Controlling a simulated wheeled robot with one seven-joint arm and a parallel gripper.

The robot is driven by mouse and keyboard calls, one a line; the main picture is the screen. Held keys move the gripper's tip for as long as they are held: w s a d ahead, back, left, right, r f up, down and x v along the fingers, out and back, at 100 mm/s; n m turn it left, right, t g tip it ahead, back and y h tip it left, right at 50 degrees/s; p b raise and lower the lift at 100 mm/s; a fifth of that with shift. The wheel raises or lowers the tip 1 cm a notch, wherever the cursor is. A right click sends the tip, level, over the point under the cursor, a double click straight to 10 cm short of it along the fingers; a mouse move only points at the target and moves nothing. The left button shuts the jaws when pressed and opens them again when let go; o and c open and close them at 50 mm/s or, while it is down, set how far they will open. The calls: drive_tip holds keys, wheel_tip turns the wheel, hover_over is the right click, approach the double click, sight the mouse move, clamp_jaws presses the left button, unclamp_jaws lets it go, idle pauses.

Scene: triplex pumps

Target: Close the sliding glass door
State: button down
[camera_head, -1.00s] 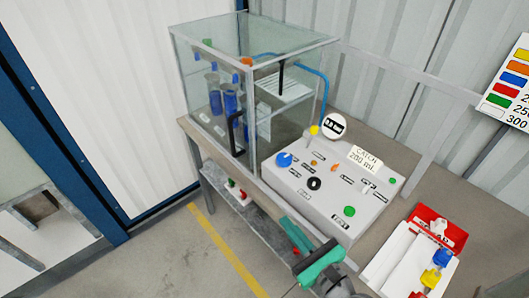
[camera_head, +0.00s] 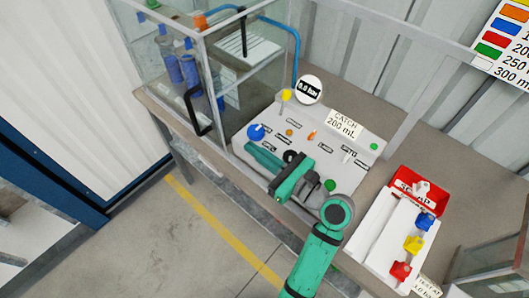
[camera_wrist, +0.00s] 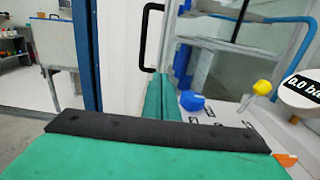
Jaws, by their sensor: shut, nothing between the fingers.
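The glass cabinet (camera_head: 245,80) stands on the bench at the upper left in the head view, with blue tubes inside. A black bar handle (camera_head: 197,110) is on its front glass, near the front corner. It also shows in the wrist view (camera_wrist: 146,38), upper middle, beyond my fingertips. How far the glass door stands open is hard to tell. My green gripper (camera_head: 255,154) is over the control panel, right of the handle and apart from it, with its fingers pointing left toward the cabinet. The fingers (camera_wrist: 164,88) are together and empty.
The white control panel (camera_head: 275,130) with knobs and a round gauge (camera_head: 309,90) lies under and behind my gripper. A red scrap bin (camera_head: 418,188) and a white tray (camera_head: 375,240) with colored parts are at the right. Open floor (camera_head: 190,245) lies in front.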

drive_tip(key=x, duration=0.8)
drive_tip(key=shift+w+a, duration=0.3)
drive_tip(key=shift+w, duration=0.1)
